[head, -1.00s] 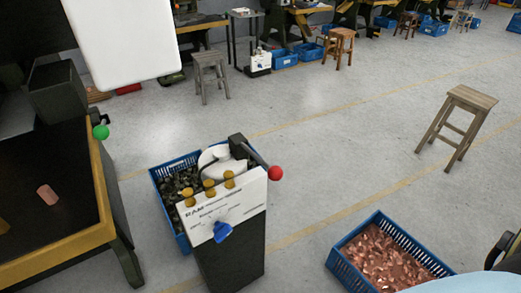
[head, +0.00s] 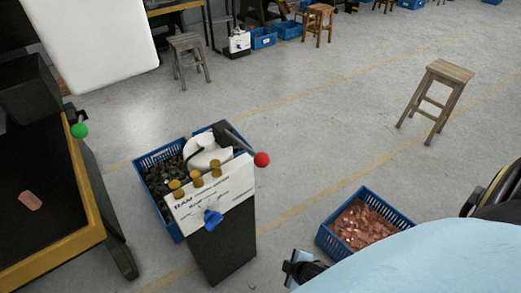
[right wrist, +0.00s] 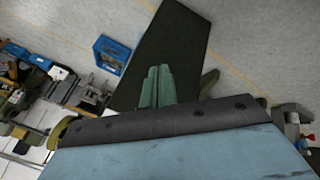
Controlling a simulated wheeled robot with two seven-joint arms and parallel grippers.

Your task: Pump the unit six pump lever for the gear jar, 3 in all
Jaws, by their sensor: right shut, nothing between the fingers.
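A dark pump unit (head: 228,246) with a white lettered front panel stands on the floor in the middle of the head view. A lever with a red ball end (head: 262,160) sticks out at its upper right. A blue knob (head: 212,219) is on its front, and brass-coloured knobs (head: 195,178) line its top edge. I cannot read a unit number or make out a gear jar. My right gripper (head: 300,268) is low at the right, apart from the unit. In the right wrist view its greenish fingers (right wrist: 157,86) are together and empty. My left gripper is out of view.
A blue crate of dark parts (head: 150,160) stands behind the unit. A blue crate of copper pieces (head: 325,240) is on the right. A yellow-edged bench (head: 85,235) with a green ball knob (head: 79,131) fills the left. A wooden stool (head: 450,71) stands at upper right.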

